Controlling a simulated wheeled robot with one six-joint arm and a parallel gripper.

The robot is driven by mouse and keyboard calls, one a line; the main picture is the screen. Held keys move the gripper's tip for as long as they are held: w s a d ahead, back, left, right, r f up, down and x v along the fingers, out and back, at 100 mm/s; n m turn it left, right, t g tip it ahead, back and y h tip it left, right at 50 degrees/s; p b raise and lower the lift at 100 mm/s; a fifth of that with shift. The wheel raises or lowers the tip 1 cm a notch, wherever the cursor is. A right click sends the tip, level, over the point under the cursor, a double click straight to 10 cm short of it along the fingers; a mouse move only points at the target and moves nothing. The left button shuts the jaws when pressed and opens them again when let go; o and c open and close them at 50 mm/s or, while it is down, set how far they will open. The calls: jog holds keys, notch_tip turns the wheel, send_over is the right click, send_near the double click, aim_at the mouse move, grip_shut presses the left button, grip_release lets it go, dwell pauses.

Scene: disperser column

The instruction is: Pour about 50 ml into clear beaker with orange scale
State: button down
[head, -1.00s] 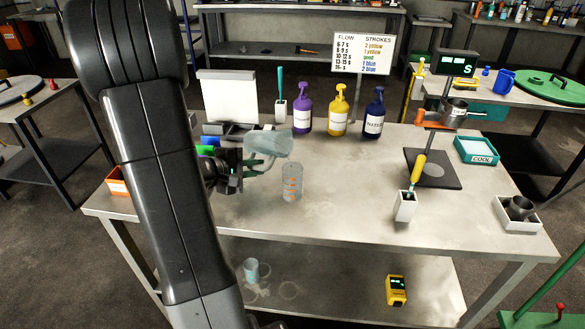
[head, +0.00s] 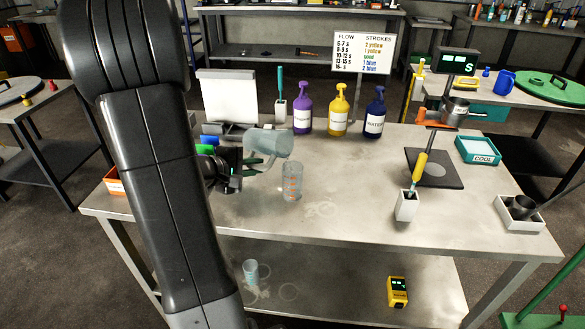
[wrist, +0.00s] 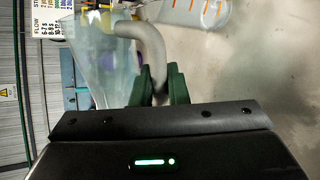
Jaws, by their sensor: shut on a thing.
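The clear beaker with the orange scale (head: 292,182) stands upright on the steel table; part of it shows at the top of the wrist view (wrist: 200,10). My gripper (head: 236,170) is shut on the grey handle (wrist: 150,50) of a pale translucent jug (head: 268,141). The jug is held tilted above the table, its right end close above and just left of the beaker's top. In the wrist view the jug (wrist: 98,65) fills the upper left, beyond the green fingers (wrist: 161,85). I cannot make out a stream or the level in the beaker.
Purple (head: 302,112), yellow (head: 339,113) and dark blue (head: 374,117) pump bottles stand behind. A white holder (head: 406,206) with a yellow-handled tool and a dark pad (head: 433,170) are to the right. The table in front of the beaker is clear.

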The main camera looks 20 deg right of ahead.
jog(key=shift+s+b, duration=0.15)
jog(key=shift+b, duration=0.35)
dwell(0.4)
jog(key=shift+f+b, duration=0.15)
jog(key=shift+b, duration=0.6)
dwell(0.4)
jog(key=shift+r+p, duration=0.35)
jog(key=shift+p, duration=0.35)
jog(key=p, duration=0.3)
jog(key=shift+w+r, duration=0.25)
jog(key=shift+s+f+n+g+h+b, duration=0.2)
jog(key=shift+f+n+g+h+b, duration=0.25)
jog(key=shift+f+n, duration=0.5)
jog(key=shift+s+d+f+n+g+h, duration=0.25)
jog(key=shift+s+f+n+g+h, duration=0.15)
jog(key=shift+n, duration=0.25)
jog(key=shift+w, duration=0.1)
